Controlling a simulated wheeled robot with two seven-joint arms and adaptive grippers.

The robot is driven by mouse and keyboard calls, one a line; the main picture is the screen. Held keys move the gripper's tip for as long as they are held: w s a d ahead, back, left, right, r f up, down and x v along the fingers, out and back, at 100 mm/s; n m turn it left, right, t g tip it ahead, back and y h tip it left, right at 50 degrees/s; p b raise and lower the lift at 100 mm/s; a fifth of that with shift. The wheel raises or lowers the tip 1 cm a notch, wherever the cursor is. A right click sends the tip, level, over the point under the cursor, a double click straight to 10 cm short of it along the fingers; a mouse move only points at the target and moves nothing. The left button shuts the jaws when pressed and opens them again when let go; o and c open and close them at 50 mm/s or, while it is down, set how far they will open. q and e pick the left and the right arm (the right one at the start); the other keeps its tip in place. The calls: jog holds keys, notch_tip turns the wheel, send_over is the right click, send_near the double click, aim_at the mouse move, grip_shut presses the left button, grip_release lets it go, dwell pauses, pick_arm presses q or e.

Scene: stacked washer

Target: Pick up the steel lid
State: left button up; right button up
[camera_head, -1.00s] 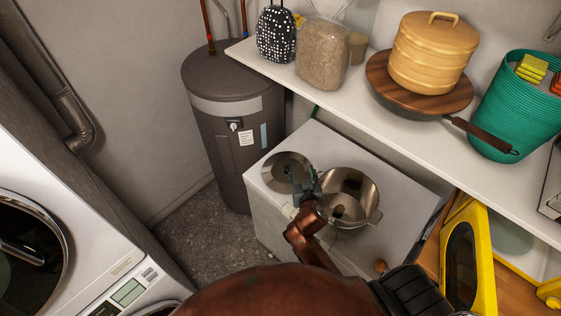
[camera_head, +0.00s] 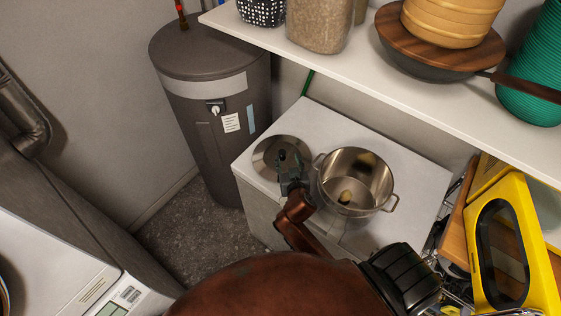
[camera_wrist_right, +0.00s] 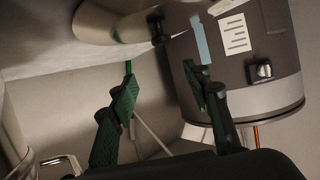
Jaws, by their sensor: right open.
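The steel lid (camera_head: 268,158) is a shiny round disc lying on the white cabinet top (camera_head: 318,122), left of the steel pot (camera_head: 335,165). My right gripper (camera_head: 289,163) is over the lid's right part in the head view and hides some of it, including most of its middle. In the right wrist view the gripper (camera_wrist_right: 160,78) has its two green-padded fingers apart, with nothing between them. The lid (camera_wrist_right: 105,22) shows at the top of that view, beyond the fingertips. Whether a finger touches it is unclear. My left gripper is not in view.
The open pot stands close to my right gripper, its left handle nearest. A grey water heater (camera_head: 205,100) stands behind and left of the cabinet. A white shelf (camera_head: 420,105) with several items runs above at the back right. A yellow-framed object (camera_head: 540,245) is at right.

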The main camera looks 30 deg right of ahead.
aim_at(282, 153)
jog(key=f+b, duration=0.1)
jog(key=f, duration=0.2)
jog(key=shift+w, duration=0.2)
jog(key=shift+w+f+b, duration=0.15)
jog(key=shift+b, duration=0.15)
jog(key=x, duration=0.7)
jog(key=shift+w+a, duration=0.3)
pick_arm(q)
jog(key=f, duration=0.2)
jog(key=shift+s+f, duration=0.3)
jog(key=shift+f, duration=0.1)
pick_arm(e)
jog(key=shift+c, duration=0.2)
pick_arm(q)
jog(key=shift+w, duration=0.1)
pick_arm(e)
grip_shut()
